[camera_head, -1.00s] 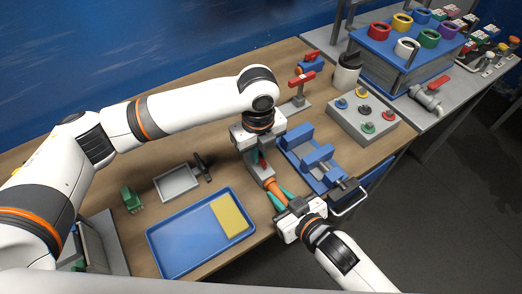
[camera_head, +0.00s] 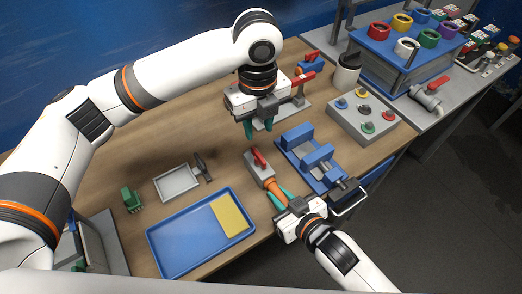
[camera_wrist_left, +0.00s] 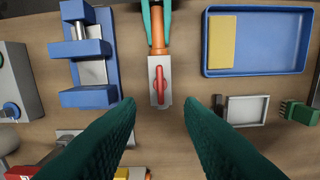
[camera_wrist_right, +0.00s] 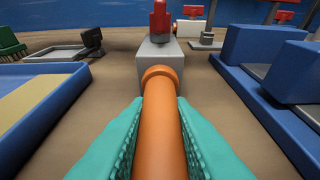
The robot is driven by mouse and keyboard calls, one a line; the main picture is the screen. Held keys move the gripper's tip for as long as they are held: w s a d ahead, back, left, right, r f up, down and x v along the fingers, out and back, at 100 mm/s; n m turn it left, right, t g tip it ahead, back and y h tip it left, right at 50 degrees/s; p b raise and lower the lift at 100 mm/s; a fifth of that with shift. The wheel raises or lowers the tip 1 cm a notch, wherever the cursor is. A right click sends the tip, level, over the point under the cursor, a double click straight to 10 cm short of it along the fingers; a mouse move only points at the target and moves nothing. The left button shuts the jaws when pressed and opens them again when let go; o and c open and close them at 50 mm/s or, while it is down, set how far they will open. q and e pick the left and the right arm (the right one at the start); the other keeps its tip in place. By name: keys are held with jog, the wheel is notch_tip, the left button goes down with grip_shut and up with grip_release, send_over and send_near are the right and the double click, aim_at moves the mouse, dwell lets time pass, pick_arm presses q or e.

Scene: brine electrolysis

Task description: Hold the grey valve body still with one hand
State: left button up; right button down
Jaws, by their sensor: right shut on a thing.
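The grey valve body (camera_head: 252,166) lies on the wooden table, with a red lever (camera_head: 260,157) on top and an orange pipe (camera_head: 273,186) at its near end. It also shows in the left wrist view (camera_wrist_left: 154,88) and the right wrist view (camera_wrist_right: 152,62). My right gripper (camera_head: 279,197) is shut on the orange pipe, one teal finger on each side, with the body just beyond the tips. My left gripper (camera_head: 258,126) is open and empty, raised above and beyond the valve body. The left wrist view shows its fingers wide apart.
A blue vise (camera_head: 312,158) stands close to the right of the valve. A blue tray (camera_head: 183,241) with a yellow pad (camera_head: 229,216) lies to the left. A grey control box (camera_head: 364,121) stands farther right. Bare table lies left of the valve.

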pick_arm(q)
notch_tip(320, 180, up, 2)
jog(key=shift+r, duration=0.2)
pick_arm(e)
jog(key=c, duration=1.2)
grip_release()
jog(key=v, duration=1.2)
jog(key=shift+d+f, duration=0.1)
jog(key=shift+f, duration=0.05)
